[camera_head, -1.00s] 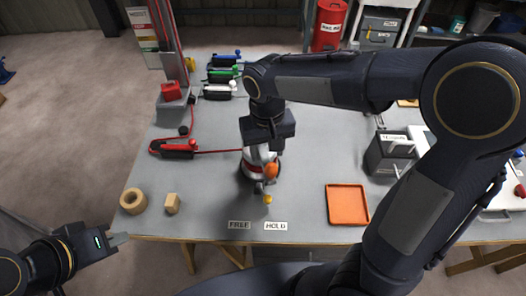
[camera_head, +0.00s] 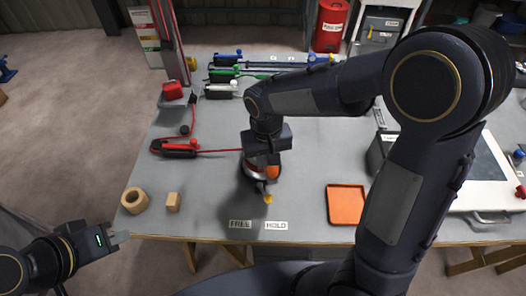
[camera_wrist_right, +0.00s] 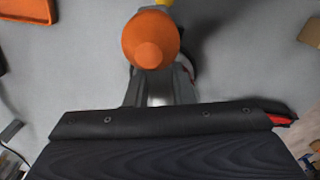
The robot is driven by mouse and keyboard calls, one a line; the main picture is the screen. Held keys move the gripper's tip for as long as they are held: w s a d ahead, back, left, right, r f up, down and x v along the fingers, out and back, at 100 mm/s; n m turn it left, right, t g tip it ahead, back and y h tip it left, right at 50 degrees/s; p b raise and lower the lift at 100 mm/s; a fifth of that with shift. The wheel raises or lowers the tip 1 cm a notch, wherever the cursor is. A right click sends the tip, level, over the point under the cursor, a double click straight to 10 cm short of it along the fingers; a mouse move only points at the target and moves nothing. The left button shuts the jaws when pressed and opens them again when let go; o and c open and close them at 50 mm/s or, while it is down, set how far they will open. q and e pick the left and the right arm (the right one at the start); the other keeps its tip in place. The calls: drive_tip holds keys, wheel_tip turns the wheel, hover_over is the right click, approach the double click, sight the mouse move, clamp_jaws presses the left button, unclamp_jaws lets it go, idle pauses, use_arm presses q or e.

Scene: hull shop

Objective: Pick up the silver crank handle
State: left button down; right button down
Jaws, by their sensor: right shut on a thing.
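My right gripper (camera_wrist_right: 160,95) points down over a small winch-like device (camera_head: 250,170) near the middle of the bench and hides most of it. In the right wrist view its two grey fingers are closed around a pale silver part, which I take to be the crank handle (camera_wrist_right: 160,92). An orange knob (camera_wrist_right: 150,40) sits in front of the fingers; it also shows in the head view (camera_head: 271,172). A yellow tip (camera_head: 268,198) sticks out below it. My left gripper (camera_head: 119,237) is at the bench's front left corner, away from everything; its finger gap is unclear.
A wooden ring (camera_head: 134,200) and wooden block (camera_head: 173,202) are front left, an orange tray (camera_head: 346,204) front right. FREE (camera_head: 240,224) and HOLD (camera_head: 276,225) labels lie at the front edge.

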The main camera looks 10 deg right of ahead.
sight(265, 159)
drive_tip(key=shift+r, duration=0.1)
drive_tip(key=shift+r, duration=0.55)
wheel_tip(265, 159, up, 2)
drive_tip(key=shift+a+r, duration=0.1)
drive_tip(key=shift+r, duration=0.1)
drive_tip(key=s+a+r, duration=0.8)
drive_tip(key=s+r, duration=0.1)
drive_tip(key=s, duration=0.2)
drive_tip(key=shift+a+r+b, duration=0.2)
drive_tip(key=shift+a+b, duration=0.1)
drive_tip(key=shift+b, duration=0.15)
